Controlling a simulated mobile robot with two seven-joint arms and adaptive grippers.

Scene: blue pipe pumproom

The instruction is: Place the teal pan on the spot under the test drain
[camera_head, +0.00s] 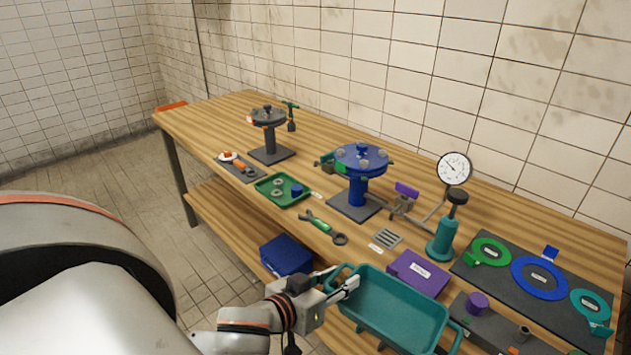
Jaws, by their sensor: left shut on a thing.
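The teal pan (395,308) is a rectangular tray with a loop handle at each end, at the bottom centre right. My left gripper (347,284) is shut on the pan's left handle. The pan looks empty and roughly level. It is held over the table's front edge, in front of the purple box. A small slotted grey plate (388,238) lies on the table beyond the pan, with a white label (376,249) in front of it. A pipe fitting (402,205) stands behind that plate, by the blue flange stand; I cannot tell for certain that it is the drain. My right gripper is not in view.
A purple labelled box (418,273) and a teal hand pump (443,240) with a gauge (454,168) stand right of the plate. A wrench (322,227) lies to its left. The blue flange stand (357,190) is behind. A blue case (287,255) is on the lower shelf.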

